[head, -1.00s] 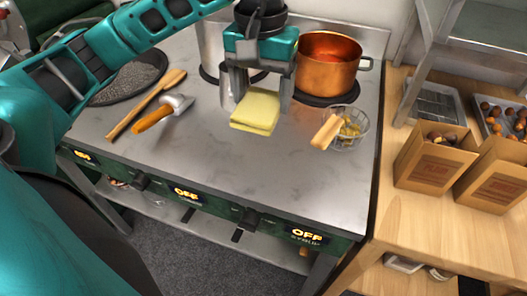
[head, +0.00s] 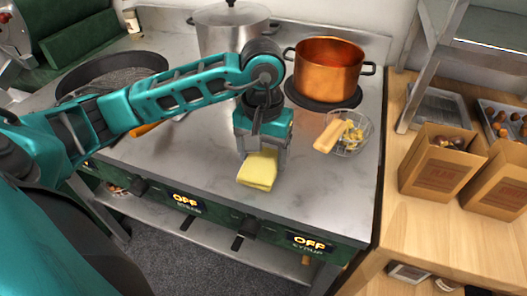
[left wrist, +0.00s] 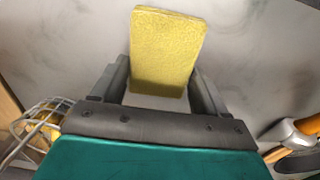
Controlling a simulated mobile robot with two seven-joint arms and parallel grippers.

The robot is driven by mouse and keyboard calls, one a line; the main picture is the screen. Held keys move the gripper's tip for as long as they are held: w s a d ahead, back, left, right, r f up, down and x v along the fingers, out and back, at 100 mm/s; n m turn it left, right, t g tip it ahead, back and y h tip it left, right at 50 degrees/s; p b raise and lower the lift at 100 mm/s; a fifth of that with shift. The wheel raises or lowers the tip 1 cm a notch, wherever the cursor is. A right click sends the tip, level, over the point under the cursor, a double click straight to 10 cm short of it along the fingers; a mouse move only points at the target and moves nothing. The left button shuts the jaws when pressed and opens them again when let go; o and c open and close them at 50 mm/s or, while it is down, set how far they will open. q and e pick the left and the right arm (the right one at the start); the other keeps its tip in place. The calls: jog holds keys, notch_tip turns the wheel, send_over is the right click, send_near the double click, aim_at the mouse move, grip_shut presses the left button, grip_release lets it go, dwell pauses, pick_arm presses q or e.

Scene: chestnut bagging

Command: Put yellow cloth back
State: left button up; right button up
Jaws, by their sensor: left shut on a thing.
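The folded yellow cloth (head: 259,171) is near the front edge of the steel stove top (head: 325,185), in front of the copper pot. My left gripper (head: 260,157) reaches down over it and is shut on it. In the left wrist view the cloth (left wrist: 166,50) sits between the two fingers (left wrist: 165,90) and sticks out past them. I cannot tell whether the cloth touches the stove top. My right gripper is not in view.
A copper pot (head: 328,70), a lidded steel pot (head: 232,28) and a dark pan (head: 75,80) stand behind. Paper boxes (head: 438,165) stand on the wooden counter. Bare stove top surrounds the cloth.

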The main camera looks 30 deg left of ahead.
aim_at(263, 158)
pick_arm(q)
jog(key=shift+f, duration=0.1)
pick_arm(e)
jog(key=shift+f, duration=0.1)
pick_arm(q)
jog(key=o, duration=0.9)
jog(key=shift+o, duration=0.2)
jog(key=shift+r, duration=0.2)
notch_tip(263, 158, up, 12)
jog(key=p, duration=0.1)
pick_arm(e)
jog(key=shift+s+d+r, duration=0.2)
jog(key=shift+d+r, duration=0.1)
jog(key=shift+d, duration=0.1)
pick_arm(q)
jog(key=shift+f, duration=0.1)
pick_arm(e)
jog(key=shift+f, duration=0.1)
